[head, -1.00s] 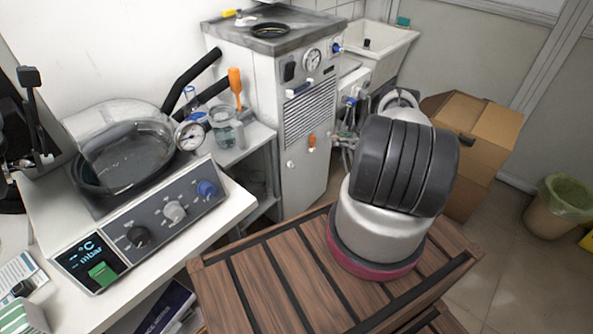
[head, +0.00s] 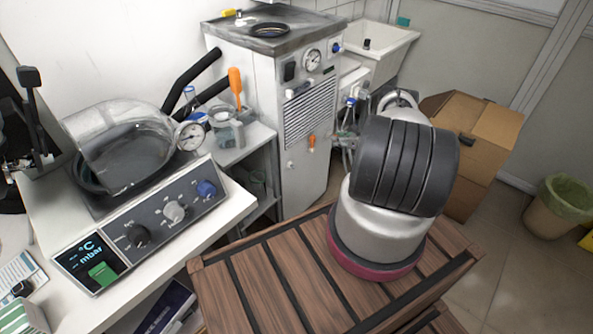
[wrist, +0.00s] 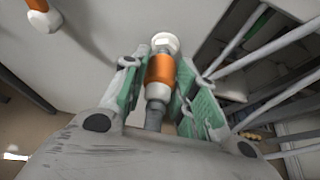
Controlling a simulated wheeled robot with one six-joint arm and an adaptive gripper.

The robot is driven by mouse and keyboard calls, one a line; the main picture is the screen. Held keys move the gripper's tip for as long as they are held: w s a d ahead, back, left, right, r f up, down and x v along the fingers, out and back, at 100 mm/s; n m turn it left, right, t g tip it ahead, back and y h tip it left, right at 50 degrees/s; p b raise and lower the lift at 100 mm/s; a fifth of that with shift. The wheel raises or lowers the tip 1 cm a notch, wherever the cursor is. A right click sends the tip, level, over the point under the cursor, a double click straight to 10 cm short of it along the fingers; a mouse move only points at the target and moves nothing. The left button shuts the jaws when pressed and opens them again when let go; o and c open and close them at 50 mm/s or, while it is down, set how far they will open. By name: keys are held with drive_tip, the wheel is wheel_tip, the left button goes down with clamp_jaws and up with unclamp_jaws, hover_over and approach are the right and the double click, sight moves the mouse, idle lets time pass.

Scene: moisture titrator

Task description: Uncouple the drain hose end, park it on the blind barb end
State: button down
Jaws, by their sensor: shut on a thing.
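The hose end, an orange sleeve (wrist: 160,69) with white collars and a dark hose (wrist: 153,118) below, sits between the green-padded fingers of my gripper (wrist: 160,80). My gripper is shut on it. A round white tip (wrist: 165,42) shows at its far end. I cannot tell whether it is still joined to the cabinet. A second orange fitting with a white end (wrist: 42,18) stands out at the upper left in the wrist view. An orange fitting (head: 312,141) also shows on the cabinet front in the head view. My arm mostly hides my gripper there.
The white pump cabinet (head: 292,165) has a gauge and a vent grille. A slatted wooden surface (head: 255,285) lies in front. A sink (head: 385,50), a cardboard box (head: 485,125) and a bin (head: 556,205) stand to the right. In the wrist view, pale rods (wrist: 280,97) run close at right.

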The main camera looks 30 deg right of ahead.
drive_tip(key=shift+w+a, duration=0.3)
drive_tip(key=shift+w, duration=0.65)
drive_tip(key=c, duration=1)
unclamp_jaws()
drive_tip(key=shift+c, duration=0.2)
drive_tip(key=shift+s, duration=0.1)
drive_tip(key=v, duration=0.8)
idle(0.6)
